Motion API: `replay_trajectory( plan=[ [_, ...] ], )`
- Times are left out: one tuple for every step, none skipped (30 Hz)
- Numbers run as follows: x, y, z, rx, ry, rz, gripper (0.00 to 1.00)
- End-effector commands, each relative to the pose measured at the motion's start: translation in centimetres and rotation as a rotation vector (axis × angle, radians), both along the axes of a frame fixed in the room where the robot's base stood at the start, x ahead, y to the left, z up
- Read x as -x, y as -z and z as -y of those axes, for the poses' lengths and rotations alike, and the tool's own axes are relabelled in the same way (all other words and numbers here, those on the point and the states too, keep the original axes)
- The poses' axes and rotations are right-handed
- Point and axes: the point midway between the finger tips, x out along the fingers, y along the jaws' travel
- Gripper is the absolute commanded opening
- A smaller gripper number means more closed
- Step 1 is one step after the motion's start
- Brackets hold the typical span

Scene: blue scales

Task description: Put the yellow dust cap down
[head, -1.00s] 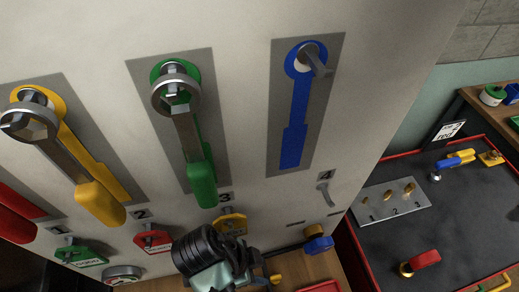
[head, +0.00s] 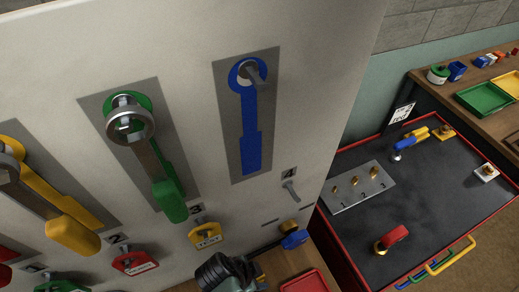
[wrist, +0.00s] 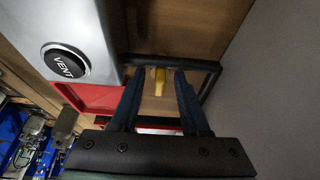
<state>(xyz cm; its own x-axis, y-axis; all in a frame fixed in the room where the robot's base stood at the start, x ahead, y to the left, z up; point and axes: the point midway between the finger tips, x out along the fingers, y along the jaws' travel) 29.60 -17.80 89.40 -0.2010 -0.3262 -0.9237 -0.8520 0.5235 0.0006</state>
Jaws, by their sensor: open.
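A small yellow piece, which looks like the dust cap (wrist: 159,80), shows between the fingertips of my gripper (wrist: 160,74) in the wrist view. The fingers stand apart, with gaps visible on both sides of the yellow piece. It appears to be at a wooden surface (wrist: 180,45) beside a black bar; whether it touches either cannot be told. In the head view my gripper is at the bottom edge, its fingertips hidden, with a bit of yellow (head: 261,279) beside it.
A black red-edged bench top (head: 440,200) lies right.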

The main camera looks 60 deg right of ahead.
Motion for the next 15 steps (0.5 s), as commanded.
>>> replay_trajectory(
  plan=[
    [0.12, 0.34, 0.13, -0.001, 0.001, -0.002, 0.46],
    [0.14, 0.50, 0.18, 0.000, 0.000, -0.001, 0.46],
    [0.16, 0.63, 0.22, 0.000, 0.000, 0.000, 0.46],
    [0.17, 0.70, 0.24, 0.000, 0.000, 0.000, 0.46],
    [0.17, 0.73, 0.24, -0.001, 0.000, 0.001, 0.46],
    [0.17, 0.75, 0.25, -0.001, 0.000, 0.001, 0.46],
    [0.16, 0.75, 0.24, -0.001, 0.000, 0.001, 0.46],
    [0.16, 0.75, 0.24, -0.001, 0.000, 0.001, 0.46],
    [0.15, 0.74, 0.24, -0.001, 0.000, 0.001, 0.46],
    [0.15, 0.74, 0.24, 0.000, 0.000, 0.001, 0.46],
    [0.15, 0.73, 0.24, 0.000, 0.000, 0.001, 0.40],
    [0.15, 0.73, 0.24, 0.000, 0.000, 0.001, 0.33],
    [0.15, 0.72, 0.24, 0.000, 0.000, 0.001, 0.28],
    [0.15, 0.72, 0.24, 0.000, 0.000, 0.001, 0.22],
    [0.15, 0.72, 0.24, 0.000, 0.000, 0.001, 0.15]
  ],
)
